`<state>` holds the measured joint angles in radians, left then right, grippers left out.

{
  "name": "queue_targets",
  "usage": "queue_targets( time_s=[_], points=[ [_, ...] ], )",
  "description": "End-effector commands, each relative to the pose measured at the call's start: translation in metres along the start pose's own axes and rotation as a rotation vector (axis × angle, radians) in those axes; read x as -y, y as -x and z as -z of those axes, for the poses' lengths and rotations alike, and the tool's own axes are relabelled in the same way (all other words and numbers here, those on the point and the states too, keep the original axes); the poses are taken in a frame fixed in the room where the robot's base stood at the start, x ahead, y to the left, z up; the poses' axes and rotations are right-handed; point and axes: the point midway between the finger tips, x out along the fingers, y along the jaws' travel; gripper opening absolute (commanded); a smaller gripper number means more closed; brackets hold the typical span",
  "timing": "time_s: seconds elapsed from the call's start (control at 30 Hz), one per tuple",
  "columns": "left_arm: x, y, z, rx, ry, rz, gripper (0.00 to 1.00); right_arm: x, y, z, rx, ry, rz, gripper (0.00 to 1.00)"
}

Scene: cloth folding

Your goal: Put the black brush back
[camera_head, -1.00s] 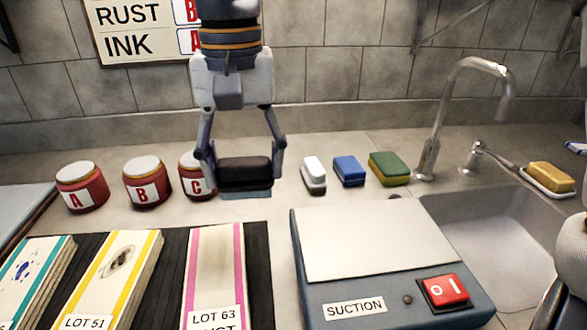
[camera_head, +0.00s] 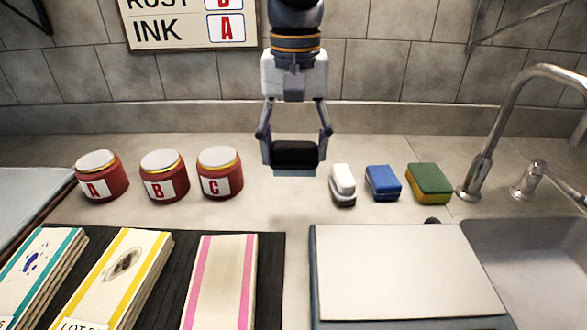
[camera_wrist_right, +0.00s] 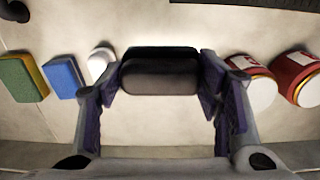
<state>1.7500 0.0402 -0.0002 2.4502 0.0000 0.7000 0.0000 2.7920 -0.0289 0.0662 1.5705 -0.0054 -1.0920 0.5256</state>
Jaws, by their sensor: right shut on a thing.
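My right gripper (camera_head: 295,152) is shut on the black brush (camera_head: 296,156), with one finger on each side of it. It holds the brush above the counter, between jar C (camera_head: 220,173) and the white brush (camera_head: 343,184). The black brush's top is dark, with a grey-blue strip along its lower edge. In the right wrist view the black brush (camera_wrist_right: 160,74) lies across between the two fingers. The blue brush (camera_head: 382,183) and the green and yellow sponge (camera_head: 428,184) stand in a row right of the white brush. My left gripper is not in view.
Jar A (camera_head: 102,177) and jar B (camera_head: 164,176) stand left of jar C. In front are panels on a black mat (camera_head: 271,265) and a suction box (camera_head: 410,268). The tap (camera_head: 500,130) and sink (camera_head: 540,255) are at right. Counter below the brush is clear.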

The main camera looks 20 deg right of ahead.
Motion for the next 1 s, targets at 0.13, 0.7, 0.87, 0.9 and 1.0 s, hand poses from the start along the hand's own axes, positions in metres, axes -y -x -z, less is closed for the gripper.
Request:
queue_targets(
  time_s=[0.13, 0.7, 0.87, 0.9, 1.0],
  points=[
    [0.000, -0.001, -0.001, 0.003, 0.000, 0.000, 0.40, -0.003, -0.031, 0.022, 0.007, -0.001, -0.002, 0.33],
    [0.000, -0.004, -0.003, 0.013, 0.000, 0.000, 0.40, -0.007, -0.088, 0.045, 0.001, -0.001, 0.001, 0.33],
    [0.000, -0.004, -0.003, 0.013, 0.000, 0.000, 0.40, -0.007, -0.090, 0.045, 0.002, -0.001, 0.001, 0.33],
    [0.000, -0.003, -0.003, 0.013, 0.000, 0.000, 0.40, -0.007, -0.091, 0.045, 0.002, -0.001, 0.000, 0.33],
    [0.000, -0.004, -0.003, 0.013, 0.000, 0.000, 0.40, -0.007, -0.091, 0.045, 0.002, -0.001, 0.000, 0.75]
  ],
)
